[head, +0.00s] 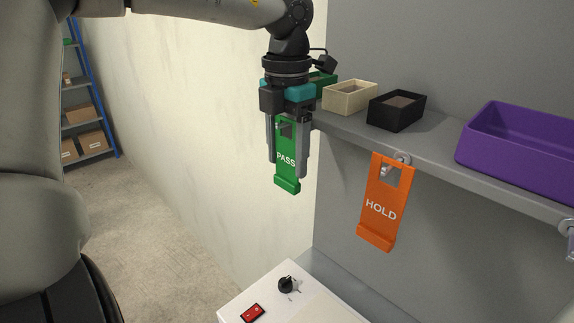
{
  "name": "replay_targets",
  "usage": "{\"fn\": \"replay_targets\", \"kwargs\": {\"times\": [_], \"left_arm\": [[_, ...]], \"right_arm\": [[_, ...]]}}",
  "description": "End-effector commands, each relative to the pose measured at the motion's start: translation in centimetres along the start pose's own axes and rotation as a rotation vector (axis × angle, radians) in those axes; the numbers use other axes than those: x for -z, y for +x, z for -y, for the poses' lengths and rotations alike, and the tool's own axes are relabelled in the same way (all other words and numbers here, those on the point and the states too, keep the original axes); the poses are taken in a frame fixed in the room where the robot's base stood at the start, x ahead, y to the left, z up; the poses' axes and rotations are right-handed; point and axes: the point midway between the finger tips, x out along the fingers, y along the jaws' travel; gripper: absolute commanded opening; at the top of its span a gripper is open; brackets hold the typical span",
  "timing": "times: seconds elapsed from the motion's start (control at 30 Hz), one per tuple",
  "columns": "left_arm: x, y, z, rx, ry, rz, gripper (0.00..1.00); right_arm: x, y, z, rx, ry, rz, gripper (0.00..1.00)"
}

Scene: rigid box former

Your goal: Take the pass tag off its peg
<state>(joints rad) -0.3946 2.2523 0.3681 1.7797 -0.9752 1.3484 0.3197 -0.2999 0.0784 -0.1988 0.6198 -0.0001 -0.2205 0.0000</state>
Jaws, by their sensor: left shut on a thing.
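The green pass tag (287,184) hangs upright at the left end of the grey shelf, its white word PASS facing me. My left gripper (286,165) points down from above, with one finger on each side of the tag, and is shut on it. A small grey piece shows in the tag's upper hole, perhaps its peg. The gripper covers the tag's top, so I cannot tell whether the tag is still around the peg. My right gripper is out of view.
An orange HOLD tag (378,212) hangs on a peg to the right. Above it, the shelf (345,127) carries a cream box (349,96), a black box (396,111) and a purple bin (520,150). A white control box (300,295) stands below. The space left of the tag is clear.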

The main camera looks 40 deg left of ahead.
Motion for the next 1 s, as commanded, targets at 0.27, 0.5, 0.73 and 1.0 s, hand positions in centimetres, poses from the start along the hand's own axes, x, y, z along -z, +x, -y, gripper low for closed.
{"fn": "replay_targets", "kwargs": {"times": [0.27,0.5,0.73,1.0], "left_arm": [[-0.1,-0.6,0.0,-0.002,0.001,0.001,0.14],[1.2,-1.5,0.0,0.001,0.002,0.0,0.14],[3.6,-1.5,0.0,0.002,0.002,0.002,0.14],[6.5,-1.4,0.0,0.002,0.003,0.003,0.14]], "right_arm": [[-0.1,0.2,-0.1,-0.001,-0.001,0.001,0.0],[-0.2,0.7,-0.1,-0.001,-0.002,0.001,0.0],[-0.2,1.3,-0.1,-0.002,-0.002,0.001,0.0],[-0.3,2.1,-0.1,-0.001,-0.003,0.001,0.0]]}}
